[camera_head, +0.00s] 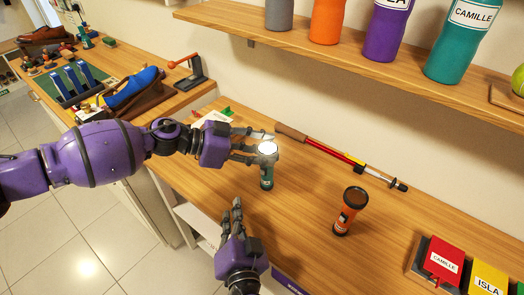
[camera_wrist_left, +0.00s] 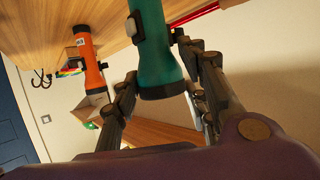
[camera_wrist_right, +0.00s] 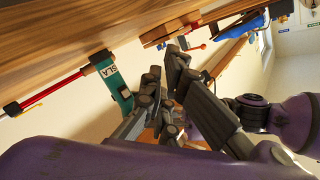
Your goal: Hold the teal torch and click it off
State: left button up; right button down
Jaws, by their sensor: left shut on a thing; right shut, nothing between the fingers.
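The teal torch (camera_head: 267,178) is upright at the table's front part, its round lens (camera_head: 267,148) glowing white on top. My left gripper (camera_head: 256,146) is shut on it near the head. In the left wrist view the fingers (camera_wrist_left: 160,90) lie on both sides of the teal torch (camera_wrist_left: 153,40), and a dark switch (camera_wrist_left: 137,27) shows on its side. In the right wrist view the torch (camera_wrist_right: 115,84) bears a white label. My right gripper (camera_head: 237,212) is shut and empty, lower left of the torch. Whether the torch's base touches the table is unclear.
An orange torch (camera_head: 349,212) with a dark lens stands to the right. A red pole (camera_head: 335,155) lies along the wall. A shelf (camera_head: 350,62) with bottles overhangs the table (camera_head: 310,237). A blue shoe (camera_head: 132,86) is at the left.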

jog(key=w+d, duration=0.1)
jog(key=w, duration=0.1)
jog(key=w+d, duration=0.3)
jog(key=w, duration=0.2)
jog(key=shift+d, duration=0.2)
dwell(1.3)
jog(key=shift+w+d, duration=0.25)
jog(key=shift+w, duration=0.05)
